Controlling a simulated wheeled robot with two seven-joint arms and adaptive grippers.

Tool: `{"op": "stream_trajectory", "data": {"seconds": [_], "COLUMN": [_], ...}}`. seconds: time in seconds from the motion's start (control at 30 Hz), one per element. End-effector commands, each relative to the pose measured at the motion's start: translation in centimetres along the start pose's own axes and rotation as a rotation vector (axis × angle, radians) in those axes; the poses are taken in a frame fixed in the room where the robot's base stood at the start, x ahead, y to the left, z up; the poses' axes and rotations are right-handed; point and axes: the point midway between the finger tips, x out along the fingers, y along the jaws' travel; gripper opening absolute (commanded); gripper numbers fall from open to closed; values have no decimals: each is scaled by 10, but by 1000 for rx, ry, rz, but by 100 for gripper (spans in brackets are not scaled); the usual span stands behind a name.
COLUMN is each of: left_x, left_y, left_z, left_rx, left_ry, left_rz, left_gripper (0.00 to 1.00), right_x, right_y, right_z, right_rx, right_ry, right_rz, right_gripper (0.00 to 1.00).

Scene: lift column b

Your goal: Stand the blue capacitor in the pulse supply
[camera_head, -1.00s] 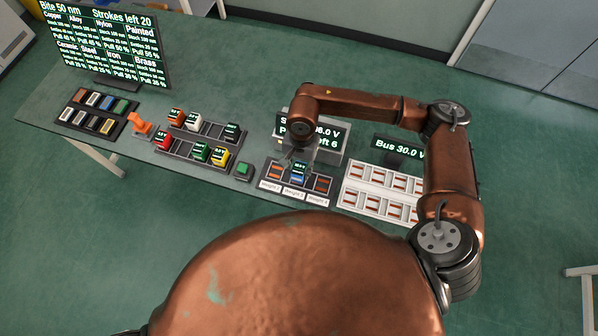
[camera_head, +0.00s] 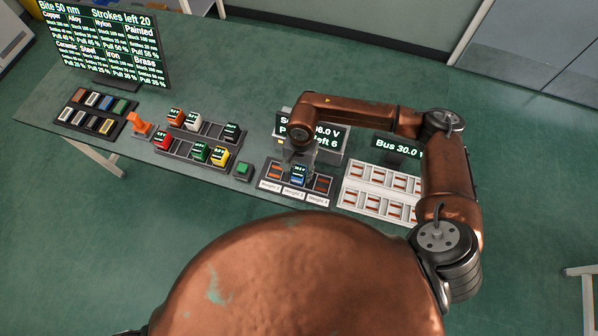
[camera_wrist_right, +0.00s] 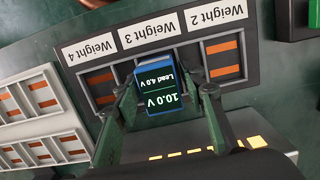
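The blue capacitor (camera_head: 297,181) stands upright at the middle bay of the dark three-bay tray (camera_head: 322,194), behind the Weight 3 label. In the right wrist view the blue capacitor (camera_wrist_right: 158,88) reads 10.0 V, Lead 4.0 V. My right gripper (camera_wrist_right: 165,98) is open, one finger on each side of the capacitor, with visible gaps. In the head view my right gripper (camera_head: 295,160) hangs just above the tray. My left gripper is out of view.
A white rack (camera_head: 380,192) with several slots stands right of the tray, below a Bus 30.0 V display (camera_head: 398,150). A green button (camera_head: 243,170) sits left of it.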

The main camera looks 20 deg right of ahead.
Motion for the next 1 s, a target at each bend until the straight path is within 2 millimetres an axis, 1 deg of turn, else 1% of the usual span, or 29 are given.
{"op": "stream_trajectory", "data": {"seconds": [0.03,0.1,0.33,0.47,0.57,0.8,0.9,1.0], "left_x": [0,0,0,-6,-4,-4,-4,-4], "left_y": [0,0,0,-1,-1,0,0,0], "left_z": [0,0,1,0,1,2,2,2], "left_rx": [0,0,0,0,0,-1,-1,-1], "left_ry": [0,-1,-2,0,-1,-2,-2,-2], "left_rz": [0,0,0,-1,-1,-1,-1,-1], "left_gripper": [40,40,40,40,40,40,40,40], "right_x": [0,0,-1,-6,-20,-71,-91,-106], "right_y": [0,0,0,0,0,-1,-1,0], "right_z": [0,0,0,1,-1,-1,-1,0], "right_rx": [0,0,0,0,0,1,0,0], "right_ry": [0,0,0,1,4,5,4,3], "right_rz": [0,0,0,-1,-2,-3,-3,-1], "right_gripper": [43,46,46,46,46,46,46,46]}}
